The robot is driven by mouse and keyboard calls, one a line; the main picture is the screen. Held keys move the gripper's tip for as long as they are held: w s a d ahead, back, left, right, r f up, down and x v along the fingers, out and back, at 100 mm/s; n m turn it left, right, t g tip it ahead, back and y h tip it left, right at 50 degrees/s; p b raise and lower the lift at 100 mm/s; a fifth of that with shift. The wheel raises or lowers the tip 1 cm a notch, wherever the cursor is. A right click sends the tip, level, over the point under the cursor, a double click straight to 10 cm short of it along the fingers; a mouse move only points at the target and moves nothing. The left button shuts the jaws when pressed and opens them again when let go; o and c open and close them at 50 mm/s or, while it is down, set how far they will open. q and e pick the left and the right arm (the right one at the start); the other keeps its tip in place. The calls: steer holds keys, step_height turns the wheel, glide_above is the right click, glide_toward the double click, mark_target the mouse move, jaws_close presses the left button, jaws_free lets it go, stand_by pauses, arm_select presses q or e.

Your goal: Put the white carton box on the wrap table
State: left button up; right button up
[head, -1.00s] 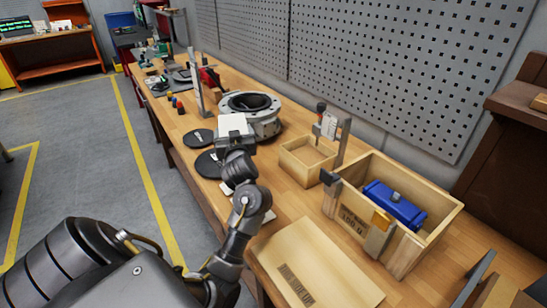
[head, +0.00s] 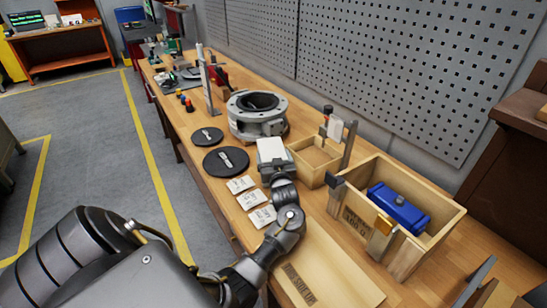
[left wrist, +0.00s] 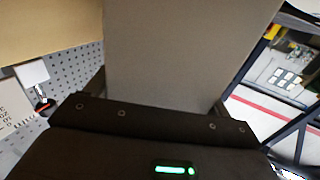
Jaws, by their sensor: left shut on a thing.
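The white carton box (head: 271,151) is held by my left gripper (head: 273,170) above the workbench, between the round grey flanged housing and the small open wooden box. In the left wrist view the carton (left wrist: 185,50) fills the middle as a pale grey-brown face just beyond the gripper (left wrist: 155,115). The gripper is shut on it; its fingertips are mostly hidden. I cannot tell which surface is the wrap table. A separate orange-brown table (head: 65,64) with a monitor stands far off at the upper left. My right gripper does not show.
The workbench (head: 215,108) holds the flanged housing (head: 258,118), black discs (head: 226,161), white cards (head: 248,200), a small wooden box (head: 320,157) and a crate (head: 405,250) with a blue actuator (head: 398,207). A pegboard (head: 400,60) stands behind. Grey floor (head: 80,150) lies open at left.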

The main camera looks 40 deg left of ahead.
arm_select(q)
steer(key=shift+f, duration=0.3)
steer(key=shift+f, duration=0.1)
steer(key=o, duration=1.2)
steer(key=shift+f, duration=0.1)
steer(key=shift+c, duration=0.2)
steer(key=shift+o, duration=0.4)
steer(key=shift+d, duration=0.1)
